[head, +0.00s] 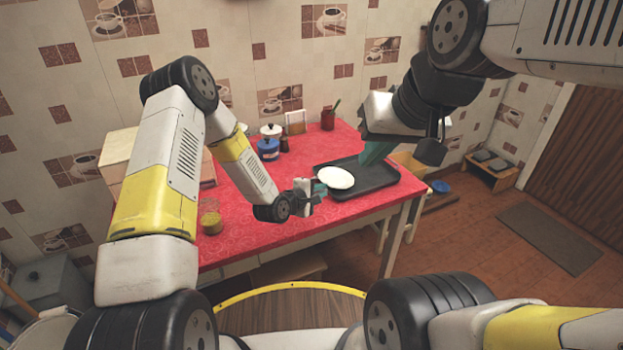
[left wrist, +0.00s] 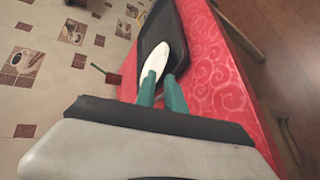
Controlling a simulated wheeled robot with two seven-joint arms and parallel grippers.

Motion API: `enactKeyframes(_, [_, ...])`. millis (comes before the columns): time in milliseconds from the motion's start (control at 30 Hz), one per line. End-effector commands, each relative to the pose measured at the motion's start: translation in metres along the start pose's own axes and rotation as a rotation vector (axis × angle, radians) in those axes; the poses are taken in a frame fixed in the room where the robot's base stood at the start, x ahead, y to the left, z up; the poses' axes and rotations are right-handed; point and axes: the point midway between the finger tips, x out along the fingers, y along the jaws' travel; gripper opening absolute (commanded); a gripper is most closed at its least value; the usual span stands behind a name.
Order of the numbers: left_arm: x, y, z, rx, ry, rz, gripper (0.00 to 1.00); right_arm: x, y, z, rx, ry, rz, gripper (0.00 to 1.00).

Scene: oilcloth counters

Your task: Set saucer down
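The white saucer (head: 335,178) is over the left end of a black tray (head: 378,179) on the red-topped table and looks flat on it. It also shows in the left wrist view (left wrist: 155,62). My left gripper (head: 320,188) is at the saucer's near left edge. In the left wrist view its green fingers (left wrist: 161,78) stand apart, with a gap between them. The saucer's near rim is at the left fingertip; whether they touch is unclear. My right gripper (head: 373,153) is above the back of the tray, its fingers seen as one green shape.
A blue jar with a white lid (head: 268,149), a small dark jar (head: 284,145) and a red pot (head: 328,118) stand at the back. A yellowish glass (head: 211,222) is at the left front. The right part of the tray is bare.

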Motion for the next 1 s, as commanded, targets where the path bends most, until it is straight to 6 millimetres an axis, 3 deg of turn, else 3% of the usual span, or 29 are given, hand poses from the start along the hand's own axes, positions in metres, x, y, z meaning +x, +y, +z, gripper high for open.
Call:
enactKeyframes(133, [-0.022, 0.0, -0.001, -0.001, 0.001, 0.0, 0.14, 0.0, 0.0, 0.0, 0.0, 0.0, 0.0, 0.0])
enactKeyframes(367, [-0.034, 0.001, 0.0, 0.003, 0.001, -0.001, 0.14, 0.0, 0.0, 0.0, 0.0, 0.0, 0.0, 0.0])
enactKeyframes(467, [-0.038, 0.01, -0.004, 0.043, 0.009, -0.013, 0.14, 0.0, 0.0, 0.0, 0.0, 0.0, 0.0, 0.0])
enactKeyframes(567, [-0.05, 0.032, -0.014, 0.15, 0.032, -0.054, 0.14, 0.0, 0.0, 0.0, 0.0, 0.0, 0.0, 0.0])
enactKeyframes(767, [-0.109, 0.094, -0.04, 0.466, 0.107, -0.209, 0.14, 0.0, 0.0, 0.0, 0.0, 0.0, 0.0, 0.0])
enactKeyframes(1000, [-0.212, 0.155, -0.051, 0.766, 0.169, -0.41, 0.14, 0.0, 0.0, 0.0, 0.0, 0.0, 0.0, 0.0])
